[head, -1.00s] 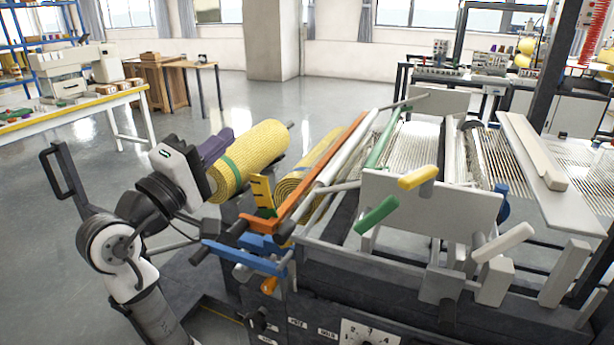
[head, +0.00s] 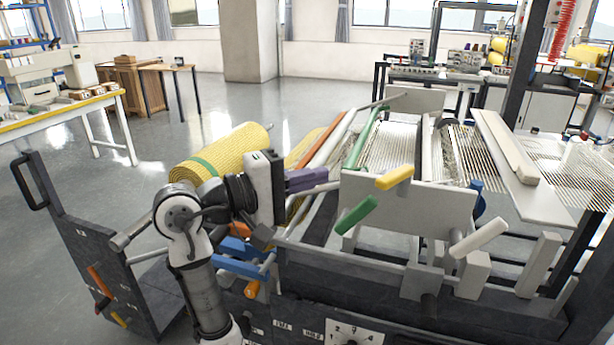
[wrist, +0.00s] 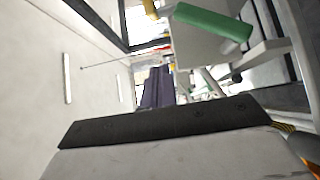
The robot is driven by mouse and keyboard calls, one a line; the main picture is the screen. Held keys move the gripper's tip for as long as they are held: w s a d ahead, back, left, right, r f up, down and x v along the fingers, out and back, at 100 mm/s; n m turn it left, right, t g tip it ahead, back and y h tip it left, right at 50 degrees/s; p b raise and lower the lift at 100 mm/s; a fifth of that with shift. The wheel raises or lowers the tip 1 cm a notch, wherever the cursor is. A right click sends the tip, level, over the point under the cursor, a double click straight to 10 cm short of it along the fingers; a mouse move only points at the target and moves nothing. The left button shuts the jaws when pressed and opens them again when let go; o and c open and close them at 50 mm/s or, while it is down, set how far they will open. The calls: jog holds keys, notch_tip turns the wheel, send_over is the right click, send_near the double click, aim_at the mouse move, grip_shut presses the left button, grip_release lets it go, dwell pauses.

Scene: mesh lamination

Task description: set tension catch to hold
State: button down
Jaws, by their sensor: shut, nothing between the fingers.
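I cannot tell for sure which part is the tension catch. Two small white labels (head: 298,329) sit low on the machine's dark front, left of a numbered dial (head: 355,334); their text is too small to read surely. A green handle (head: 357,214) and a yellow handle (head: 395,177) stick out from the grey side plate. My gripper (head: 326,176) has purple fingers, shut and empty, pointing right toward the plate, left of the green handle and apart from it. In the wrist view the fingers (wrist: 156,88) show beyond the dark housing, with the green handle (wrist: 212,22) at upper right.
Blue bars (head: 240,262) and an orange handle (head: 252,289) lie below my arm. A yellow mesh roll (head: 218,155) is behind it. A white handle (head: 478,238) sticks out at right. A dark panel (head: 95,255) stands at left. Open floor lies behind.

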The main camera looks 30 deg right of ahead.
jog(key=s+d, duration=0.1)
jog(key=d, duration=0.1)
jog(key=s+d+p, duration=0.1)
jog(key=d, duration=0.1)
jog(key=s+d+p, duration=0.1)
jog(key=d, duration=0.1)
jog(key=shift+s+d+r, duration=0.1)
jog(key=shift+s+d, duration=0.15)
jog(key=shift+d, duration=0.1)
jog(key=shift+s, duration=0.4)
jog(key=shift+t, duration=0.3)
